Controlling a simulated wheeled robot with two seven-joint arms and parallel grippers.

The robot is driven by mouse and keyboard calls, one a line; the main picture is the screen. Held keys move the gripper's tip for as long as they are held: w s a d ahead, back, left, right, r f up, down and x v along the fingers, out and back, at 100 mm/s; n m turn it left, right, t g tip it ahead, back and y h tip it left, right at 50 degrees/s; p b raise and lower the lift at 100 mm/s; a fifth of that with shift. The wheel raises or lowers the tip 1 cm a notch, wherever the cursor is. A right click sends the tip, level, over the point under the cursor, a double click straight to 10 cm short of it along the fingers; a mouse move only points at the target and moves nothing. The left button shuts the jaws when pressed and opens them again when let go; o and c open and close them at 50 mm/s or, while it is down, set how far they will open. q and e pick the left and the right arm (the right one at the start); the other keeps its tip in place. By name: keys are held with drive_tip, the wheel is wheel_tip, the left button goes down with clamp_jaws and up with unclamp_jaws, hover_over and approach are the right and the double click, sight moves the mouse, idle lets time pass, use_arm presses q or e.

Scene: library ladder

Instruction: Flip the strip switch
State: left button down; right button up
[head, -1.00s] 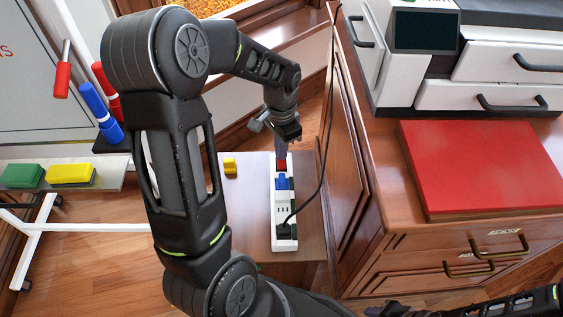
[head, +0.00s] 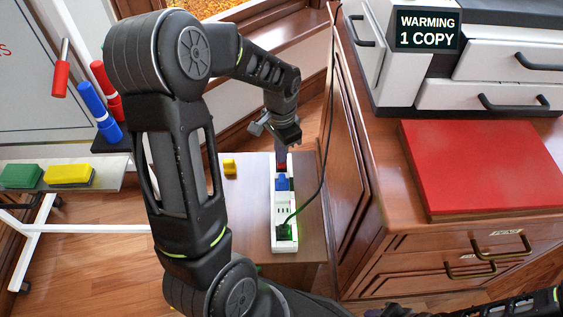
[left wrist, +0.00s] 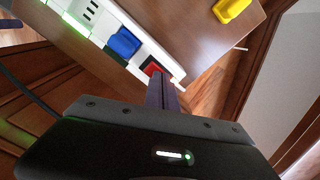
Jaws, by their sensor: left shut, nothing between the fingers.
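A white power strip (head: 284,213) lies on a low wooden stand. The red switch (head: 282,168) is at its far end, partly hidden behind my left fingers. My left gripper (head: 281,158) is shut and empty, pointing down at the switch. In the left wrist view, the closed fingertips (left wrist: 157,82) are at the edge of the red switch (left wrist: 152,68) and look to be touching or nearly touching it. My right gripper (head: 385,311) shows only partly at the bottom edge.
A copier with a lit screen (head: 427,29) reading "WARMING 1 COPY" stands on the wooden cabinet (head: 375,215), right of the stand. A red panel (head: 485,165) lies there too. A yellow block (head: 229,167) is on the stand (head: 250,225). The black cord runs up beside the cabinet.

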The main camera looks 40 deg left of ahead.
use_arm(q)
wheel_tip(320, 180, up, 7)
drive_tip(key=p, duration=0.5)
drive_tip(key=shift+p, duration=0.3)
idle(0.4)
